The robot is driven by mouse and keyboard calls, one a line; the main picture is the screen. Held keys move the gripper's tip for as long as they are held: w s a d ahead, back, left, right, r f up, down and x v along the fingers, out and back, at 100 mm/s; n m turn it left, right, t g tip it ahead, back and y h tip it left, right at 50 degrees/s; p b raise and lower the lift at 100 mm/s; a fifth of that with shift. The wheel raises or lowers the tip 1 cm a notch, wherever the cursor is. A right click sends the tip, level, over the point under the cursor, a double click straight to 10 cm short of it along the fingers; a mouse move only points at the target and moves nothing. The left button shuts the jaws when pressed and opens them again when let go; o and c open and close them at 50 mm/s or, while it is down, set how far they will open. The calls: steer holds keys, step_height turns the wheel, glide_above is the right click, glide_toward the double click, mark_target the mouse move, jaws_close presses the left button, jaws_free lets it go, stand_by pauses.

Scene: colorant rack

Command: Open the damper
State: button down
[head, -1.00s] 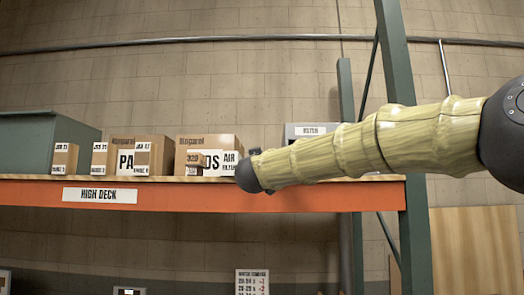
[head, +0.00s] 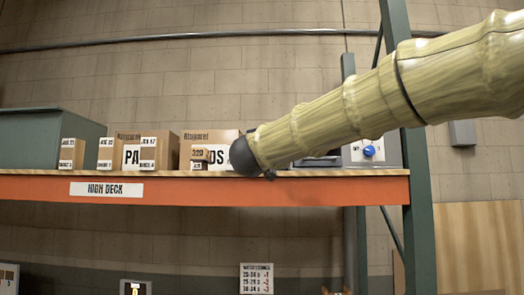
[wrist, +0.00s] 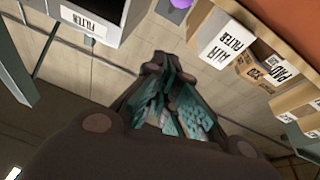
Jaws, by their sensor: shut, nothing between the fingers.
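No part that I can clearly identify as the damper shows. A grey unit (head: 388,147) with a blue knob (head: 369,151) on its pale front panel stands at the right end of the shelf, partly behind my arm. A small purple thing (wrist: 181,3) is cut off at the top edge.
The orange shelf beam (head: 230,191) carries a HIGH DECK label (head: 106,189). Several cartons stand along the shelf, including an open-looking stack beside a larger carton (head: 210,137). A green bin (head: 45,138) is at the left. A green rack post (head: 415,190) stands at the right.

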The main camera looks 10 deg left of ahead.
steer(key=shift+b+v, duration=0.45)
steer(key=shift+v, duration=1.15)
